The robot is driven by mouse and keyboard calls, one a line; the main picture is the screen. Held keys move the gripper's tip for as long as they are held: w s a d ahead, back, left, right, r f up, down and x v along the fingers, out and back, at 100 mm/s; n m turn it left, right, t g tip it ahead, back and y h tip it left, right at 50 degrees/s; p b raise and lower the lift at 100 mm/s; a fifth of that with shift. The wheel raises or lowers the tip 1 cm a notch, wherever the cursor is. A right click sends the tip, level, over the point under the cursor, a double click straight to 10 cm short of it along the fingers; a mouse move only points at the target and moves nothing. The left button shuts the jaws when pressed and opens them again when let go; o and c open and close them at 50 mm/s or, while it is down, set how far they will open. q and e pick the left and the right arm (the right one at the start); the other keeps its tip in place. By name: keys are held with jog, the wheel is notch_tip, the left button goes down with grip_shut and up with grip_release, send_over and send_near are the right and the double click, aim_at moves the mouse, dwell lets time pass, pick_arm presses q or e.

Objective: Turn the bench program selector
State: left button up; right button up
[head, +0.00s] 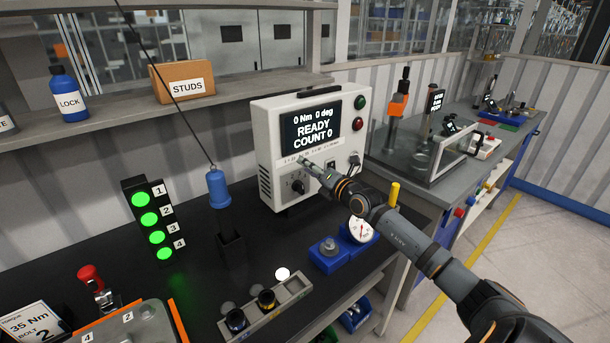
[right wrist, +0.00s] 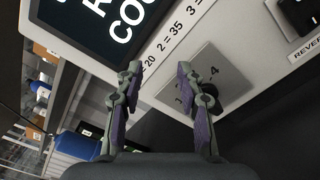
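The white bench controller (head: 270,140) stands on the dark bench. Its screen (head: 312,128) reads 0 Nm, 0 deg, READY, COUNT 0. The program selector (head: 298,186) is a black knob on a grey plate low on the front; the plate also shows in the right wrist view (right wrist: 196,62), marked with numbers. There the knob is mostly hidden behind one finger. My right gripper (head: 311,166) is in front of the panel, just above the selector. In the right wrist view it (right wrist: 159,70) is open, with nothing between its fingers. My left gripper is out of view.
A second black switch (head: 354,159) sits at the panel's right, below green and red buttons. A blue tool (head: 218,188) hangs on a cable to the left. A lit green stack (head: 152,222), a socket tray (head: 268,307) and a dial gauge (head: 361,230) stand on the bench.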

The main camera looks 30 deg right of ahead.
aim_at(303, 187)
jog(key=s+f+n+b, duration=0.3)
jog(key=s+f+n, duration=0.5)
jog(key=n, duration=0.3)
jog(key=shift+n, duration=0.5)
jog(key=w, duration=0.1)
jog(key=w+p, duration=0.1)
jog(key=w, duration=0.1)
jog(key=w+p, duration=0.1)
jog(key=w, duration=0.1)
jog(key=shift+a+r, duration=0.15)
jog(key=shift+a, duration=0.1)
jog(key=w, duration=0.3)
jog(key=shift+w+a+f, duration=0.1)
jog(key=shift+w+f, duration=0.15)
jog(key=shift+w, duration=0.15)
jog(key=shift+w+f, duration=0.1)
jog(key=shift+w, duration=0.45)
